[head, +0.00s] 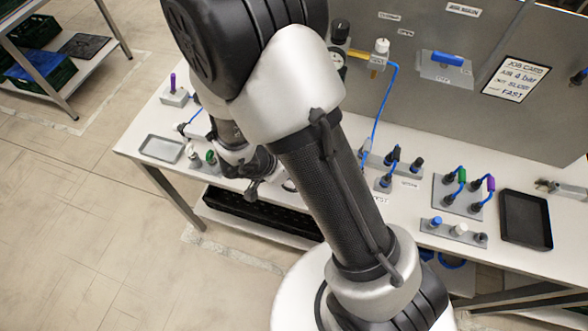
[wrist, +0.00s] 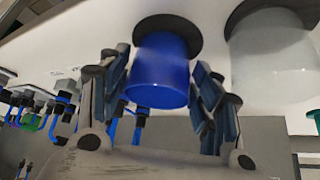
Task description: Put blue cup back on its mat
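The blue cup (wrist: 158,75) is in the middle of the wrist view, between the two fingers of my gripper (wrist: 160,68). The fingers flank it closely; I cannot tell whether both pads press on it. A round black mat (wrist: 166,23) shows directly behind the cup's far end. The cup overlaps the mat; whether it rests on it or hangs just above is not clear. In the head view my gripper (head: 262,172) is over the workbench's front edge area, partly hidden by my arm, and the blue cup cannot be made out.
A white cup (wrist: 272,60) stands close to the right in the wrist view, on another black mat (wrist: 240,14). The bench (head: 148,128) carries a grey tray (head: 162,149), a black tray (head: 526,220) and several fittings with blue hoses. A grey panel (head: 450,105) rises behind.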

